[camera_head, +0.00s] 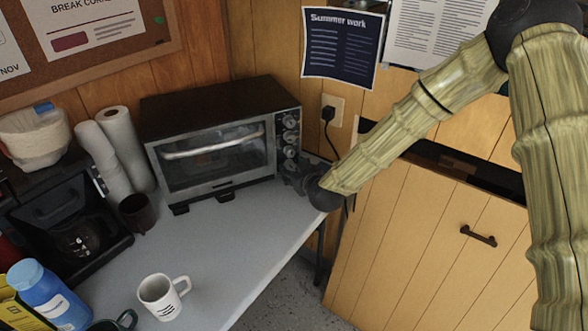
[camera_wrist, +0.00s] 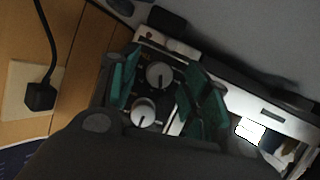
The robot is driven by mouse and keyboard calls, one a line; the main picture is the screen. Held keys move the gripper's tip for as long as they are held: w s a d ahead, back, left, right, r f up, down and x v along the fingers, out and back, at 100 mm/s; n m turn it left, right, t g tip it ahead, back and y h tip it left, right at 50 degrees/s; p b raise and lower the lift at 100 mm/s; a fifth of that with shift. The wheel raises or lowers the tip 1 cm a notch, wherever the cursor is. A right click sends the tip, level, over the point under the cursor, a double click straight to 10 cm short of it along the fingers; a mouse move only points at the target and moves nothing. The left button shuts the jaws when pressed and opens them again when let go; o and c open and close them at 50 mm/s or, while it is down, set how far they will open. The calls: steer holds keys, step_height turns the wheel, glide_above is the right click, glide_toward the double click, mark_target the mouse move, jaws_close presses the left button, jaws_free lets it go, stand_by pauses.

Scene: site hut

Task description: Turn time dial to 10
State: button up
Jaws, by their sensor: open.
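The toaster oven (camera_head: 215,150) stands on the grey table against the wall. Its control panel on the right front carries a column of round knobs, with an upper knob (camera_head: 289,121) clear in the head view. My gripper (camera_head: 296,180) is at the lower end of this column and partly hides it. In the wrist view my gripper (camera_wrist: 162,66) is open, its teal fingers on either side of one silver knob (camera_wrist: 159,75). A second knob (camera_wrist: 143,111) lies just below it in that picture. I cannot tell whether the fingers touch the knob, nor read the dial markings.
A wall socket (camera_head: 333,108) with a black plug is right of the oven; the plug (camera_wrist: 40,95) also shows in the wrist view. A white mug (camera_head: 160,296), dark cup (camera_head: 137,213), paper rolls (camera_head: 125,145) and coffee maker (camera_head: 70,225) are left. The table's front middle is clear.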

steer(key=shift+w+a, duration=0.1)
steer(key=c, duration=1)
steer(key=shift+f+m+y+b, duration=0.1)
steer(key=shift+m+y+b, duration=0.3)
steer(key=shift+m+b, duration=0.15)
steer(key=shift+m+g+y+b, duration=0.5)
steer(key=shift+m+y+b, duration=0.1)
steer(key=shift+m, duration=0.35)
steer(key=o, duration=1)
steer(key=shift+d, duration=0.2)
